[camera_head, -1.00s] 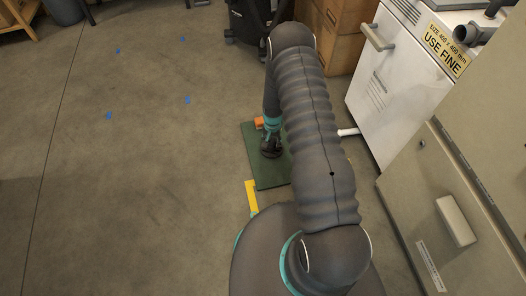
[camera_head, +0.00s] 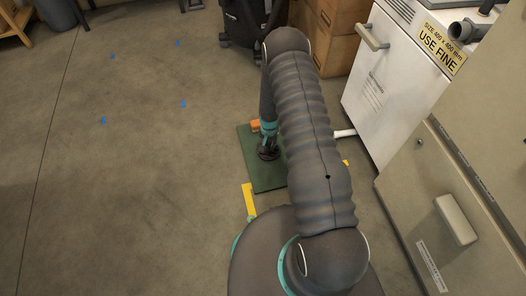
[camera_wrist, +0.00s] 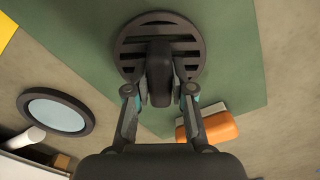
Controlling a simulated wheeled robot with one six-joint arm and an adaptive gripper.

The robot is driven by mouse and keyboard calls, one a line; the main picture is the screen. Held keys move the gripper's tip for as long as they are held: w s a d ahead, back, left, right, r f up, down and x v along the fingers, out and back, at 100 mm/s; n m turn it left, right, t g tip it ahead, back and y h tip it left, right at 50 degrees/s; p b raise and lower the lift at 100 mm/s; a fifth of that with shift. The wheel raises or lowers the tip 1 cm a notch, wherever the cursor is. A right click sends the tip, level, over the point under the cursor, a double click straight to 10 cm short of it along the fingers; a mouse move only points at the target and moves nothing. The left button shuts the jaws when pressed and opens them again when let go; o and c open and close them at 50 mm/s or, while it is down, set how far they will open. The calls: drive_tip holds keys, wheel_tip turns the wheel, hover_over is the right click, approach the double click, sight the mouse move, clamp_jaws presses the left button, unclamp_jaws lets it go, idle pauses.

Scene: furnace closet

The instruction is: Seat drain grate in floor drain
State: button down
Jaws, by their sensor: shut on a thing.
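The drain grate (camera_wrist: 133,48) is a dark round slotted disc with a raised block-like grip in its middle. In the wrist view my gripper (camera_wrist: 160,88) is shut on that grip. The grate is over the green mat (camera_wrist: 235,60); I cannot tell whether it touches it. In the head view the grate (camera_head: 268,154) shows as a small dark disc below my gripper (camera_head: 268,141), beside my arm. The floor drain is likely the dark ring with a pale blue-grey centre (camera_wrist: 57,112) at the left of the wrist view; my arm hides that area in the head view.
An orange block with a pale underside (camera_wrist: 212,128) lies on the mat's edge. A white pipe (camera_wrist: 25,138) ends near the ring. Yellow strips (camera_head: 249,198) mark the floor. A white cabinet (camera_head: 385,90) stands right. The floor at left is open, with small blue marks.

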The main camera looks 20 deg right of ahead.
sight(269, 144)
drive_tip(key=shift+r+p, duration=0.4)
drive_tip(key=shift+r, duration=0.65)
drive_tip(key=c, duration=1.5)
unclamp_jaws()
drive_tip(key=shift+c, duration=0.2)
clamp_jaws()
drive_tip(key=shift+r+p, duration=0.85)
drive_tip(key=shift+r, duration=1.15)
